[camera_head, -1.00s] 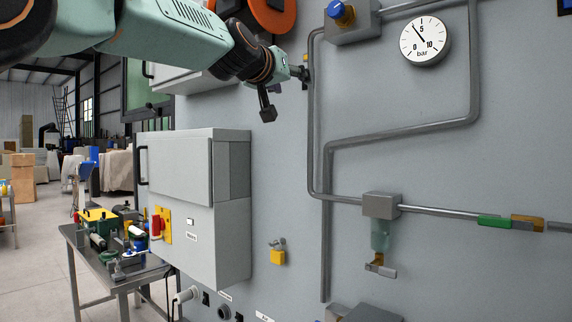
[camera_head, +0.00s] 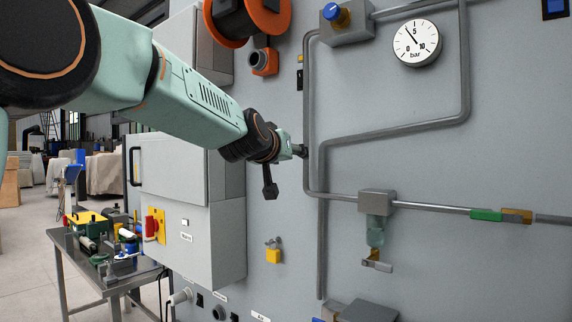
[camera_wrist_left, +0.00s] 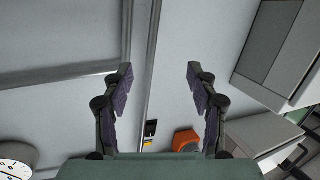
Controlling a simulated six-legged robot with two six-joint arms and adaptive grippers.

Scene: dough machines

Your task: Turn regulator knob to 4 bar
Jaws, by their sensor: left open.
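The blue regulator knob (camera_head: 335,14) sits on a grey block at the top of the wall panel in the head view. The round white pressure gauge (camera_head: 417,43) is right of it, marked 0, 5 and 10 bar. Its needle points up and left, a little short of the 5. My left gripper (camera_head: 302,150) is well below the knob, beside the vertical pipe. In the left wrist view, my left gripper (camera_wrist_left: 160,85) has its fingers spread with nothing between them. The gauge (camera_wrist_left: 15,163) shows at the lower left there; the knob is not visible. My right gripper is out of view.
A grey pipe (camera_head: 308,110) runs down the panel near my gripper. An orange fixture (camera_head: 264,62) and an orange reel (camera_head: 283,15) are above my arm. A grey cabinet (camera_head: 227,230) stands out at left. A valve (camera_head: 377,203) and yellow padlock (camera_head: 273,254) are lower.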

